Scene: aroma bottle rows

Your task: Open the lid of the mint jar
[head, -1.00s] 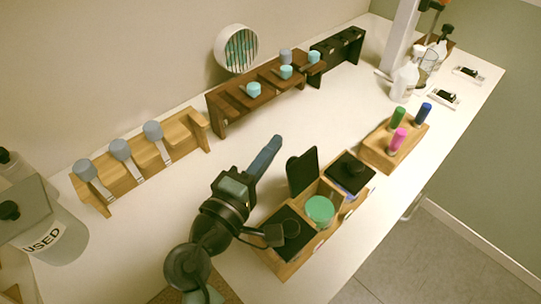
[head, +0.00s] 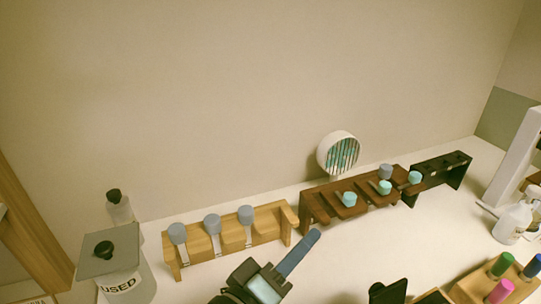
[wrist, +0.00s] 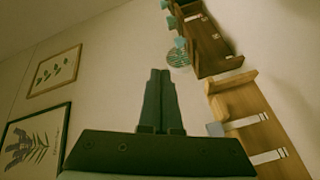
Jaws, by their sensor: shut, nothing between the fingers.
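I cannot tell which container is the mint jar; no mint label is readable. A black lid (head: 388,291) stands raised at the bottom edge of the head view, above a wooden box whose inside is cut off. My gripper (head: 312,237) is shut and empty, over the counter in front of the light wooden rack. In the wrist view its fingers (wrist: 159,75) are closed together and point at the wall, away from the box.
A light wooden rack (head: 205,245) holds grey-capped bottles, and a dark rack (head: 320,208) holds teal-capped ones. A lidded "USED" bin (head: 120,285) stands left. A wooden marker holder (head: 470,289) is at lower right. Framed pictures (wrist: 55,72) hang on the wall.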

